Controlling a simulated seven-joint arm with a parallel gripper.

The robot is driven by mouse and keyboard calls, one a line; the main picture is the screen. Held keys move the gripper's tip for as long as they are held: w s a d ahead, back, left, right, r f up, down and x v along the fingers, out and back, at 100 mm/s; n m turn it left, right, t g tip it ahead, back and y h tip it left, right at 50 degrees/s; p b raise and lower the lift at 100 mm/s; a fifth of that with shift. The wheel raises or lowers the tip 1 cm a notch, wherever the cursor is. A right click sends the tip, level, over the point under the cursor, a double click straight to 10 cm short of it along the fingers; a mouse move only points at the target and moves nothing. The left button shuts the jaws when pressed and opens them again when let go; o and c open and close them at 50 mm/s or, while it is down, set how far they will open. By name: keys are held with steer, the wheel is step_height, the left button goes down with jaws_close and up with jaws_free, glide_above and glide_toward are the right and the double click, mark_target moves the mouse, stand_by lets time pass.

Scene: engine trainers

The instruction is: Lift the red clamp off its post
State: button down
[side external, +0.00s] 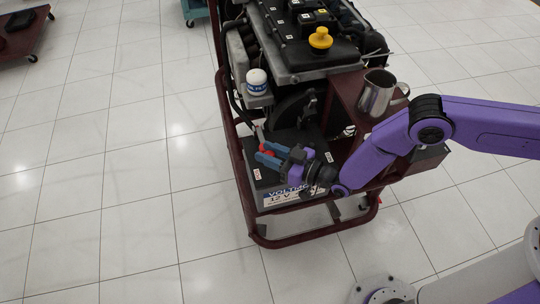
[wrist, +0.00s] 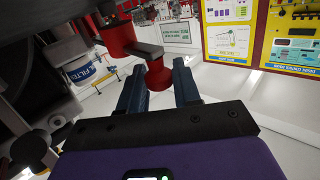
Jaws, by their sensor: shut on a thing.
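The red clamp (wrist: 158,75) is between my fingers in the wrist view. A dark grey bar links it to a larger red part (wrist: 117,38) at its upper left. In the side view, a small bit of red clamp (side external: 266,148) shows at my fingers, above the black battery (side external: 256,190) labelled 12 V. My gripper (side external: 261,153) reaches in from the right and is shut on the clamp. It also shows in the wrist view (wrist: 161,72). The post is hidden, so I cannot tell whether the clamp still sits on it.
A dark red engine stand (side external: 249,222) frames the battery. The engine block (side external: 300,65) with a yellow cap (side external: 320,38) rises behind. A white filter (side external: 257,82) is near the left side, and a metal jug (side external: 376,95) stands close to my arm.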

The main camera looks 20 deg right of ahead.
steer(key=shift+w+r+g, duration=0.15)
steer(key=shift+r+g, duration=0.15)
steer(key=shift+r, duration=0.25)
steer(key=w+r+m+g, duration=0.1)
steer(key=w+r+m+g+h, duration=0.1)
steer(key=r, duration=0.1)
steer(key=w+r+m+g+h, duration=0.1)
steer(key=shift+w+r, duration=0.35)
steer(key=shift+r, duration=0.05)
steer(key=w+r+m+g, duration=0.2)
steer(key=w+r+g, duration=0.1)
steer(key=w, duration=0.4)
steer(key=shift+w+h, duration=0.2)
steer(key=shift+h, duration=0.1)
steer(key=shift+w+d, duration=0.15)
steer(key=shift+w, duration=0.05)
steer(key=c, duration=1)
jaws_free()
steer(key=shift+o, duration=0.2)
steer(key=shift+s+f, duration=0.1)
steer(key=shift+s, duration=0.1)
